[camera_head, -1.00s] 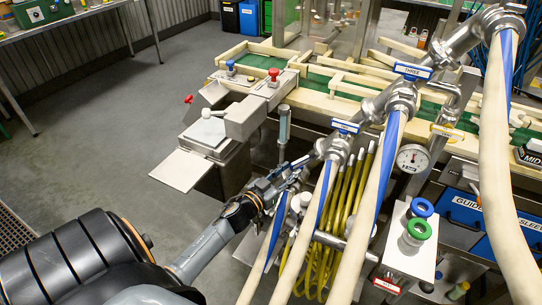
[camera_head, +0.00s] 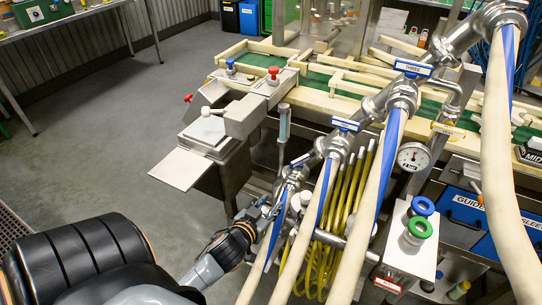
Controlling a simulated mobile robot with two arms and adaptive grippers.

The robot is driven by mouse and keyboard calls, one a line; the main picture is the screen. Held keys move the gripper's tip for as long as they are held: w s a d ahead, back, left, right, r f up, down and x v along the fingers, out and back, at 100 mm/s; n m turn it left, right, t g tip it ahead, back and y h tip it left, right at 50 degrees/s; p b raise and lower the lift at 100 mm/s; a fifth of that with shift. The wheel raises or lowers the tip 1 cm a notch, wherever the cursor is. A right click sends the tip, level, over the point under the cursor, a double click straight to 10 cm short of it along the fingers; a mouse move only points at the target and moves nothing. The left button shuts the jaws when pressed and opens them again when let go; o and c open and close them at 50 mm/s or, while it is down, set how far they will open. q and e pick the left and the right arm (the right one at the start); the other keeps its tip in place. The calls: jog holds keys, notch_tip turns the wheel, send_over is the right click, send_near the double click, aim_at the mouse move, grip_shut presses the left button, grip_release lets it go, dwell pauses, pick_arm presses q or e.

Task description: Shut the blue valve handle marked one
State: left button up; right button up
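A slanting steel manifold carries valves with blue handles. The handle marked THREE (camera_head: 413,69) is high on it, and a second blue handle (camera_head: 345,125) sits lower. The lowest blue handle (camera_head: 301,159), at the manifold's lower left end, looks like handle one; it is small and I cannot read its mark. It appears to lie crosswise to its hose, like the other two. My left gripper (camera_head: 266,209) is below and left of this handle, apart from it, beside the lowest hose. Its fingers are small and overlap the hose, so their opening is unclear. My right gripper is not in view.
Thick cream hoses with blue stripes (camera_head: 497,170) hang from the valves. Coiled yellow hoses (camera_head: 335,220) hang behind them. A pressure gauge (camera_head: 412,156) and a steel post with green and blue knobs (camera_head: 418,228) stand at right. Grey floor (camera_head: 110,130) is clear at left.

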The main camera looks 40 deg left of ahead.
pick_arm(q)
jog(key=s+d+f+m+g+h, duration=0.2)
jog(key=s+d+f+g, duration=0.6)
jog(key=s+d+f, duration=0.2)
jog(key=shift+s+d+f+h, duration=0.3)
jog(key=shift+s+d+f, duration=0.15)
jog(key=shift+s, duration=0.4)
